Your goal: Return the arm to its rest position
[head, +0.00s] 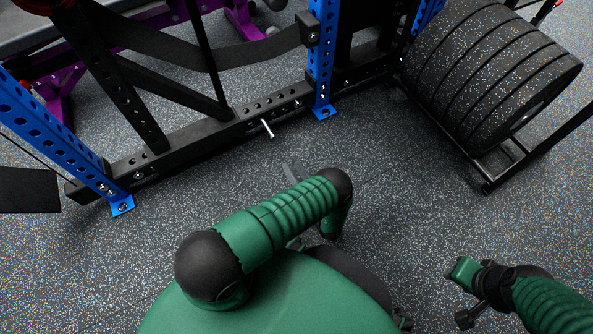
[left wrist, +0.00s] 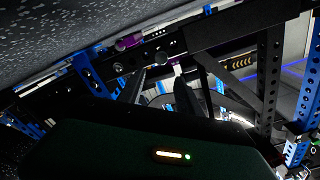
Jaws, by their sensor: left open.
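My left arm is green with black joints and lies folded over my own body at the bottom middle of the head view. My right arm comes in from the lower right.
A rack with blue uprights (head: 321,55) and a black base beam (head: 200,135) stands ahead. Black weight plates (head: 480,70) sit on a low holder at upper right. Purple-framed equipment (head: 240,22) is behind the rack. Speckled floor (head: 400,200) between is clear. The rack also shows in the left wrist view (left wrist: 268,75).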

